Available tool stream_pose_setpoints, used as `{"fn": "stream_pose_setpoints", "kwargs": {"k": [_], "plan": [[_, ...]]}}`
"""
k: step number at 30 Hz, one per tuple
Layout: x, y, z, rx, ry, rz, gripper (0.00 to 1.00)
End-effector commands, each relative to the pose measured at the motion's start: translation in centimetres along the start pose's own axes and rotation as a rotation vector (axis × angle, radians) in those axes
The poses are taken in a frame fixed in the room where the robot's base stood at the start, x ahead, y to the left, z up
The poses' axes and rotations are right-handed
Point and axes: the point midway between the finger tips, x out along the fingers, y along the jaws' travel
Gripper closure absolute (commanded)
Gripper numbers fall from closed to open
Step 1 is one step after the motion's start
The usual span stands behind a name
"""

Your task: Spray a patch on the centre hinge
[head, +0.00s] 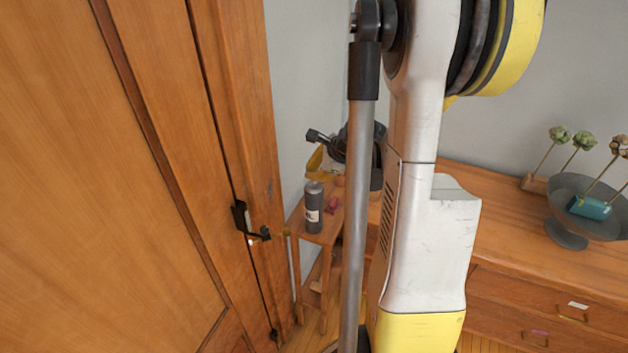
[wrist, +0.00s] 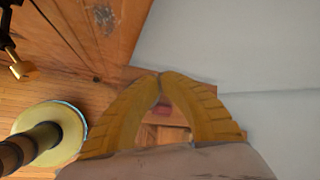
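A dark grey can (head: 313,207) with a pale label stands upright on a small wooden side table (head: 326,228). A black metal fitting (head: 240,216) with an arm sticking out sits on the seam of the wooden door at left; I cannot tell if it is the centre hinge. A smaller black fitting (head: 274,335) sits lower on the seam. My gripper (wrist: 160,75) is shut, its yellow fingertips meeting with nothing seen between them. In the head view it hangs above and behind the can, partly hidden by my arm.
A small red thing (head: 332,205) lies beside the can. A wooden dresser (head: 500,212) at right bears a grey bowl (head: 568,240) and dried flowers. A pale round object with a dark stem (wrist: 45,140) shows at lower left in the wrist view.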

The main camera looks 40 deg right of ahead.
Motion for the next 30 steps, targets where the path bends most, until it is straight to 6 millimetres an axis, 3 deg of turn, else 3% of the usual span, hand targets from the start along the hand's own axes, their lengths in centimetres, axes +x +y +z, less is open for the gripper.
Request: {"fn": "stream_pose_setpoints", "kwargs": {"k": [30], "plan": [[-0.5, -0.27, 0.26, 0.0, 0.0, 0.0, 1.0]]}}
